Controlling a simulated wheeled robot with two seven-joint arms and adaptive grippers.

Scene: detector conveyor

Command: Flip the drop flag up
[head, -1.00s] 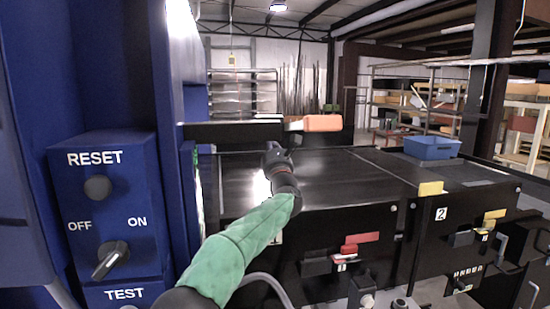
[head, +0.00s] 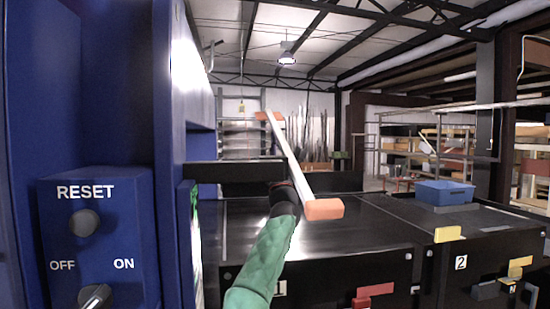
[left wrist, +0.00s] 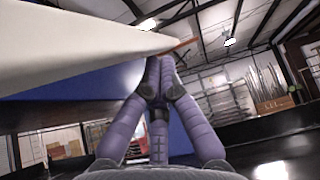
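The drop flag (head: 290,155) is a long white bar with orange ends, beside the blue detector cabinet. In the head view it slants from its upper left end down to its orange lower right end (head: 324,209). My left gripper (head: 281,186) reaches up from below to the bar's left side, and its tips are partly hidden there. In the left wrist view the purple fingers (left wrist: 158,78) come together at their tips with nothing visible between them. The white bar (left wrist: 80,45) passes close above and left of them; I cannot tell whether they touch. My right gripper is out of view.
The blue cabinet (head: 178,250) with its RESET box (head: 60,230) stands close on the left. A black crossbar (head: 235,172) spans behind the flag. The black conveyor (head: 370,232) runs right, with a blue bin (head: 444,193) on it.

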